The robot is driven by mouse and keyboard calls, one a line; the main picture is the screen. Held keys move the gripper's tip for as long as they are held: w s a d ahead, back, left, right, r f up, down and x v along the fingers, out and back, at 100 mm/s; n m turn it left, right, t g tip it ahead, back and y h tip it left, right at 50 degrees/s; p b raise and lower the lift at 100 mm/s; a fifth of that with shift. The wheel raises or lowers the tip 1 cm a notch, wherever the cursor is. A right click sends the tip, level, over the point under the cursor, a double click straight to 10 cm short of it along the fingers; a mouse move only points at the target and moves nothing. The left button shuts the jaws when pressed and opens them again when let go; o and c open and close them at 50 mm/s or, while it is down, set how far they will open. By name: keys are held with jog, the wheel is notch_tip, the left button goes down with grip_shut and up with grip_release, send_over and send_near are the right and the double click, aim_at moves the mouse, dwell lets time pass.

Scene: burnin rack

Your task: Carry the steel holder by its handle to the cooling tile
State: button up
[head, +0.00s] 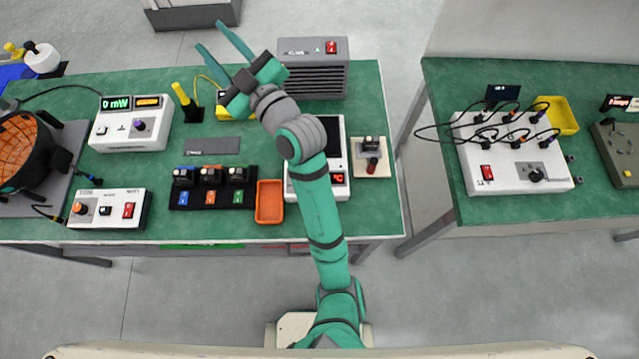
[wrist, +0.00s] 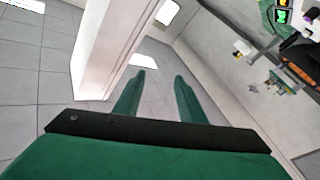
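My gripper (head: 210,35) is raised beyond the back edge of the left green table, its two fingers spread with nothing between them. The wrist view also shows the gripper (wrist: 159,75) open and empty, facing floor and wall. A small steel-and-black holder (head: 371,144) sits on a pale square tile (head: 382,169) at the table's right side; a dark red part, possibly its handle, points toward the front. The tile looks like the cooling tile, but I cannot confirm this. Three similar small units stand in a black rack (head: 210,198). My gripper is far from all of them.
An orange tray (head: 269,202), a white instrument (head: 340,185), a grey vented box (head: 318,80) and a flat grey plate (head: 212,145) are on the table. A second table on the right holds a white cabled box (head: 515,165). A floor gap separates the tables.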

jog(key=s+d+f+m+t+h, duration=0.2)
jog(key=s+d+f+m+h, duration=0.35)
jog(key=s+f+m, duration=0.35)
jog(key=s+d+f+m+t+h, duration=0.1)
jog(key=s+d+f+m+h, duration=0.5)
jog(key=f, duration=0.6)
jog(key=shift+m+g+h, duration=0.3)
jog(key=shift+g+h, duration=0.5)
jog(key=shift+h, duration=0.15)
jog(key=s+d+f, duration=0.1)
jog(key=s, duration=0.3)
jog(key=s+d+f, duration=0.1)
jog(key=s+f, duration=0.1)
jog(key=s, duration=0.2)
jog(key=s+d+f, duration=0.1)
jog(key=s+f, duration=0.1)
jog(key=s, duration=0.3)
jog(key=shift+d+f, duration=0.1)
jog(key=shift+d, duration=0.2)
jog(key=s+d+n+g, duration=0.1)
jog(key=s+d, duration=0.3)
jog(key=s, duration=0.6)
jog(key=shift+s+d+n, duration=0.25)
jog(key=shift+d+n, duration=0.1)
jog(key=shift+n, duration=0.15)
jog(key=shift+d+f, duration=0.1)
